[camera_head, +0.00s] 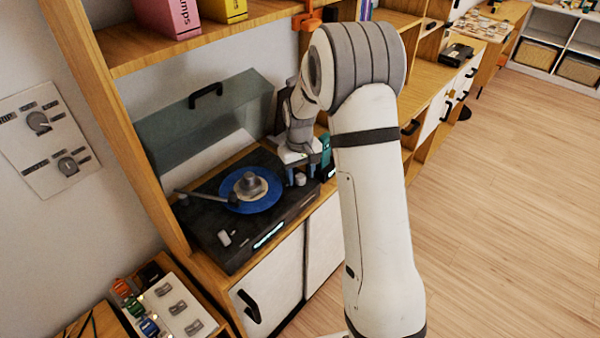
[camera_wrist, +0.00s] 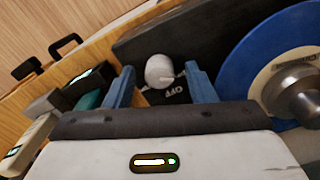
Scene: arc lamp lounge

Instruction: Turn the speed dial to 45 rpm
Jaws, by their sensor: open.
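The black turntable (camera_head: 240,250) stands on a wooden shelf unit with its lid raised. It carries a blue record (camera_head: 262,203), whose edge also shows in the wrist view (camera_wrist: 245,70). The speed dial (camera_wrist: 159,71) is a round light grey knob on the black deck, with the word OFF beside it. A pale line on the knob lies on the side toward OFF; I cannot read any other setting. My gripper (camera_head: 301,177) is over the deck's right corner. Its blue fingers are open, one on each side of the dial, and I cannot tell whether they touch it.
The tonearm (camera_head: 205,198) lies at the record's left. The raised lid (camera_head: 205,120) stands behind the deck. A teal object (camera_head: 326,157) is close to the right of my gripper. A wall panel (camera_head: 48,140) with two knobs is at the left.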

